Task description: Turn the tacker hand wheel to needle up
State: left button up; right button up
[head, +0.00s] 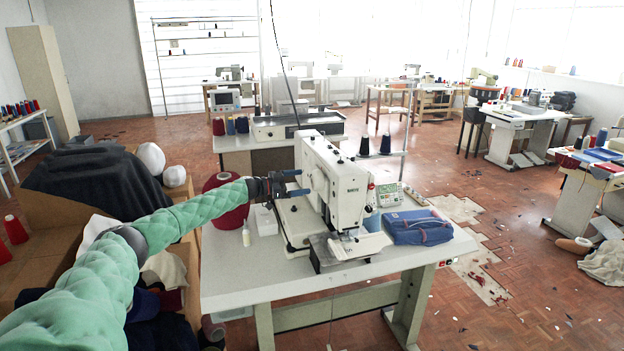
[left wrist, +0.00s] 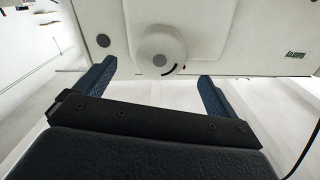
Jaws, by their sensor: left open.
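The white tacker (head: 345,190) stands on the pale sewing table. Its hand wheel (left wrist: 160,50) is a white round knob with a dark curved mark at its lower right, in the left wrist view. I cannot make out the wheel in the head view. My left gripper (head: 298,182) is at the tacker's left side, its fingers pointing at the machine. In the left wrist view the gripper (left wrist: 157,70) is open, with one blue finger on each side of the wheel's position. The fingers look apart from the wheel; the depth between them is unclear. My right gripper is not in view.
A folded blue garment (head: 417,227) lies right of the tacker. Dark cones (head: 385,144) stand behind. A dark cloth heap (head: 95,180) is at left.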

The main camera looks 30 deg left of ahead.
aim_at(312, 181)
pick_arm(q)
jog(key=p+x, duration=0.1)
jog(key=x, duration=0.2)
jog(key=shift+w+d+r, duration=0.1)
jog(key=shift+w+d, duration=0.15)
jog(key=shift+w+d+p, duration=0.35)
jog(key=shift+w+p, duration=0.05)
jog(key=shift+w+d, duration=0.1)
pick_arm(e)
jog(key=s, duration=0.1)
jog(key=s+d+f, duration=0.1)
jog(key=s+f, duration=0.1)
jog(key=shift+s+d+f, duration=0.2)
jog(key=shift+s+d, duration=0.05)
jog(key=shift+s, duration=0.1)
pick_arm(q)
jog(key=c, duration=1)
jog(key=shift+o, duration=0.2)
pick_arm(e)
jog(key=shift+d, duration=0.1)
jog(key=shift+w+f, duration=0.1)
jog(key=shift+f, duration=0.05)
